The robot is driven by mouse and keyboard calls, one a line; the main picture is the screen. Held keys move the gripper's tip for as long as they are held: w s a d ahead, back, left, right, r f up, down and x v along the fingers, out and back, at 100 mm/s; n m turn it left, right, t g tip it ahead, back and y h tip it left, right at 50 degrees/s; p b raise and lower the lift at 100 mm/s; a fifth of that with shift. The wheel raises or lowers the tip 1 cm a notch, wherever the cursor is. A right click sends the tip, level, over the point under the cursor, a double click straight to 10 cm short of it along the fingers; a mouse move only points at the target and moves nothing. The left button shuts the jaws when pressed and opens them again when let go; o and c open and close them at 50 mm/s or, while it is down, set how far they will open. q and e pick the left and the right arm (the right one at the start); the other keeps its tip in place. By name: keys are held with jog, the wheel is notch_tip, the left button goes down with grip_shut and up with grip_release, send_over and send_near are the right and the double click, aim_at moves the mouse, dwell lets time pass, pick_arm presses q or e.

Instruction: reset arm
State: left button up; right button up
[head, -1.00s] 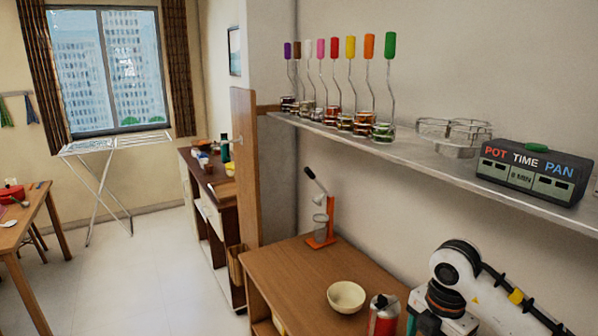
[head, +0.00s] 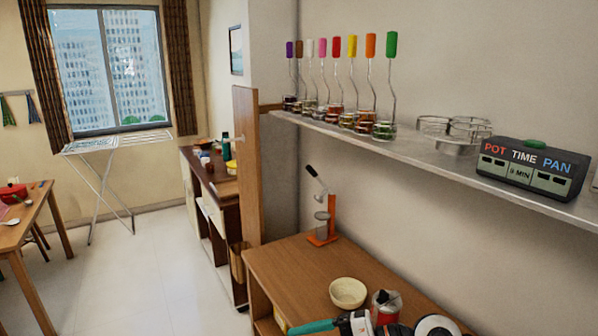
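White and black parts of my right arm (head: 400,329) show at the bottom edge, in front of the wooden side table. A teal piece (head: 312,327) sticks out to their left; whether my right gripper holds it or it lies behind, I cannot tell. The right gripper's fingers cannot be made out. My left gripper is out of view. No clay waterpot can be made out.
A cream bowl (head: 347,292), a red can (head: 386,307) and an orange press (head: 322,225) stand on the side table (head: 285,262). Above it, a wall shelf (head: 420,160) carries several colour-handled tools, a wire rack (head: 452,130) and a timer (head: 530,168).

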notch_tip(320, 180, up, 6)
jog(key=m+t+y, duration=0.3)
jog(key=t+y, duration=0.1)
jog(key=y, duration=0.1)
jog(key=w+d+r+m+t+h, duration=0.3)
jog(key=d+m+t+h, duration=0.35)
jog(key=m+t, duration=0.7)
jog(key=s+d+f+m+g+h, duration=0.2)
jog(key=d+f+m+g+h, duration=0.1)
jog(key=d+f+m+h, duration=1.05)
jog(key=s+a+f+n+g, duration=0.25)
jog(key=s+f+g, duration=0.95)
jog(key=s+f, duration=0.7)
notch_tip(320, 180, down, 27)
jog(key=s+g+b, duration=0.1)
jog(key=s+b, duration=0.1)
jog(key=b, duration=0.3)
jog(key=s+d+f+b, duration=0.2)
jog(key=s+f, duration=0.6)
jog(key=f, duration=0.3)
jog(key=s+d+f+g+b, duration=0.1)
jog(key=s+d+f+b, duration=0.1)
jog(key=s+f, duration=0.6)
notch_tip(320, 180, down, 4)
jog(key=shift+s+r+n+b, duration=0.15)
jog(key=shift+s+n+b, duration=0.2)
jog(key=shift+b, duration=0.15)
jog(key=shift+g, duration=0.25)
